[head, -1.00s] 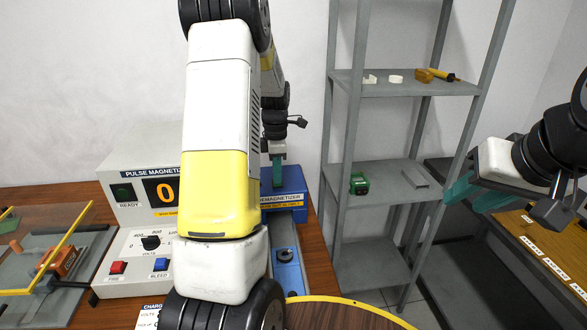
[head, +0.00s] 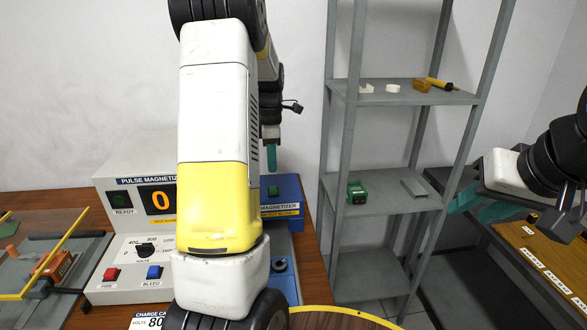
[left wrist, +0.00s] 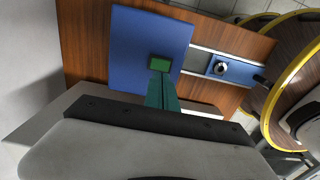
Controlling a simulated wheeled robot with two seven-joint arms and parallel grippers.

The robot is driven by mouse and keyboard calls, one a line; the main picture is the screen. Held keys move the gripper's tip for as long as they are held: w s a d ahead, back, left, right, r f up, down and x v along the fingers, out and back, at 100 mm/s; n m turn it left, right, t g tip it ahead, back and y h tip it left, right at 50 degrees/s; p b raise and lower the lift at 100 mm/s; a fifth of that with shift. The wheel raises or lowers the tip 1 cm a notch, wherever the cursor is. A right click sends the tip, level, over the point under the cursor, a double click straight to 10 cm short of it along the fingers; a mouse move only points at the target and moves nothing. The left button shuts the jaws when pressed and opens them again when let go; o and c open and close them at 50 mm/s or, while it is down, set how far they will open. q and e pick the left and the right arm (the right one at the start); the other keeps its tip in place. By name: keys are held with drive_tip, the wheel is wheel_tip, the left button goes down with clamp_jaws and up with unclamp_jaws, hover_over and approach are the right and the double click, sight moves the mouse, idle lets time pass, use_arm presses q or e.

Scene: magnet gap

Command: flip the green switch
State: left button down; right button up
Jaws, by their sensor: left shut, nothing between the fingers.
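The green switch (head: 272,190) sits on the blue demagnetizer box (head: 289,193), partly behind my left arm. In the left wrist view the green switch (left wrist: 160,64) is a small green block on the blue face (left wrist: 135,45). My left gripper (head: 271,158) is shut and empty, with its teal fingertips a little above the switch in the head view. In the left wrist view my left gripper (left wrist: 162,92) points at the switch, its tips close to the switch's lower edge in the picture. My right gripper (head: 481,205) is at the right, empty, its teal fingers apart.
The pulse magnetizer (head: 137,200) stands left of my arm, with a red button (head: 110,274) and a blue button (head: 154,272). A grey shelf rack (head: 395,205) stands to the right, holding a green item (head: 357,192).

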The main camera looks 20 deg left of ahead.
use_arm(q)
wheel_tip(320, 180, up, 8)
drive_tip(key=shift+f, duration=0.15)
drive_tip(key=shift+d, duration=0.1)
